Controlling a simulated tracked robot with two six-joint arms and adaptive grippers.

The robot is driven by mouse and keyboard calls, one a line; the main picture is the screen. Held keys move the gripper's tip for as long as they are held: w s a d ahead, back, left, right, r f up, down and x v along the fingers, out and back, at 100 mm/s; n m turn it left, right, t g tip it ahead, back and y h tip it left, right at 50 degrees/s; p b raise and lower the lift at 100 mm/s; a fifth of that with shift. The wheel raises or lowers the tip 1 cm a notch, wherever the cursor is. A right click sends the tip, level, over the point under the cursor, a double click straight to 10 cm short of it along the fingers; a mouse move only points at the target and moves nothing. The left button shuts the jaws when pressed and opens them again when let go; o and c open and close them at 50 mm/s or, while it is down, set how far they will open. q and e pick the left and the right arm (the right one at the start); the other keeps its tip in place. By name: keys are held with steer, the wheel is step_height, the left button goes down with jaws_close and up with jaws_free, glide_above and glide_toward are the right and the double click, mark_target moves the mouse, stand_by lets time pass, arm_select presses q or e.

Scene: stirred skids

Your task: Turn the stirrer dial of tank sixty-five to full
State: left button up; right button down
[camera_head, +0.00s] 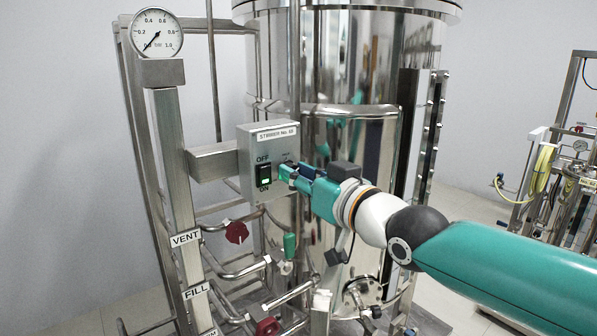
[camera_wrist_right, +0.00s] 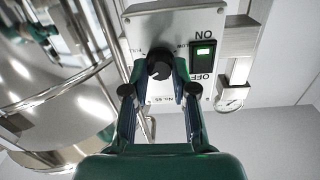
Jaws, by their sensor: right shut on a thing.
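The grey stirrer box (camera_head: 246,150) is mounted on the frame in front of the steel tank (camera_head: 370,60). Its label (camera_head: 277,134) reads stirrer number 65, as far as I can make out. My right gripper (camera_head: 287,172) reaches the box face from the right. In the wrist view the black dial (camera_wrist_right: 159,64) sits between the fingers of the right gripper (camera_wrist_right: 160,74), which are shut on it. The fingers mostly hide the dial in the head view, and its pointer setting cannot be read. My left gripper is not in view.
An OFF/ON rocker switch (camera_head: 264,176) with a green light sits left of the dial, close to my fingers. A pressure gauge (camera_head: 157,32) tops the left post. Pipes with red valve handles (camera_head: 237,232) run below. Another skid (camera_head: 570,180) stands far right.

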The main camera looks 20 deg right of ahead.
steer(key=shift+f+m+g+p, duration=0.2)
steer(key=shift+m+p, duration=1.3)
steer(key=shift+m, duration=1.35)
steer(key=shift+f+m+g+p, duration=0.2)
steer(key=shift+m+p, duration=1.3)
steer(key=shift+m, duration=1.35)
steer(key=c, duration=1.1)
jaws_free()
steer(key=shift+o, duration=0.9)
steer(key=shift+r, duration=0.15)
steer(key=shift+s+r, duration=0.1)
steer(key=shift+r, duration=0.05)
